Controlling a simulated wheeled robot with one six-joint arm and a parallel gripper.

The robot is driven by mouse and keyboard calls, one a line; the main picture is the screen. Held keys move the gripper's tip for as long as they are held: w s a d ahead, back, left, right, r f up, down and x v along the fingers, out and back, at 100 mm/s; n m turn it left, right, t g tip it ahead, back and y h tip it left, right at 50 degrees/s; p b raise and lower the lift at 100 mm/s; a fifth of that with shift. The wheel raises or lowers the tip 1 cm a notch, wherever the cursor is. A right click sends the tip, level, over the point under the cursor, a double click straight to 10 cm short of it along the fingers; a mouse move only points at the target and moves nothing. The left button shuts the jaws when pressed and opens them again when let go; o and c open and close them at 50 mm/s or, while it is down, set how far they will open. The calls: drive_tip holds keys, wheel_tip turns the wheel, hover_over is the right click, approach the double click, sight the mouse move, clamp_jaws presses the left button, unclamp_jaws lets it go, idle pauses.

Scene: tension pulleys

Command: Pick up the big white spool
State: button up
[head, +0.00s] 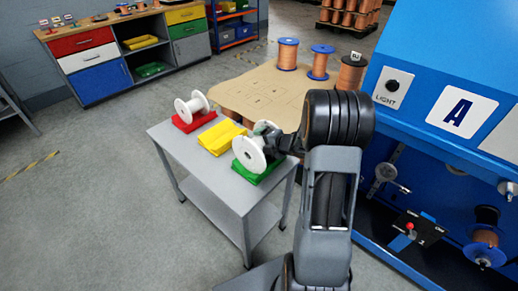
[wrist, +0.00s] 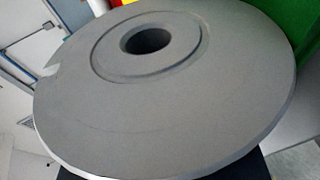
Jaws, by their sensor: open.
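A white spool (head: 248,154) lies on its side on a green cloth (head: 262,172) at the near end of a grey cart; it looks the larger of two. Another white spool (head: 192,106) lies on a red cloth (head: 196,121) at the far end. My gripper (head: 271,140) is open at the right side of the near spool; its fingers are partly hidden. In the wrist view a spool flange (wrist: 150,100) with a round hole fills most of the picture, looking grey in shade. A dark part of my gripper shows below it. I cannot tell whether they touch.
A folded yellow cloth (head: 221,137) lies between the spools on the grey cart (head: 220,181). A blue machine (head: 440,85) stands close on the right. Copper spools (head: 287,54) stand on cardboard behind. The floor to the left is clear.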

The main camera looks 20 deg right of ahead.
drive_tip(key=shift+c, duration=0.5)
drive_tip(key=c, duration=0.9)
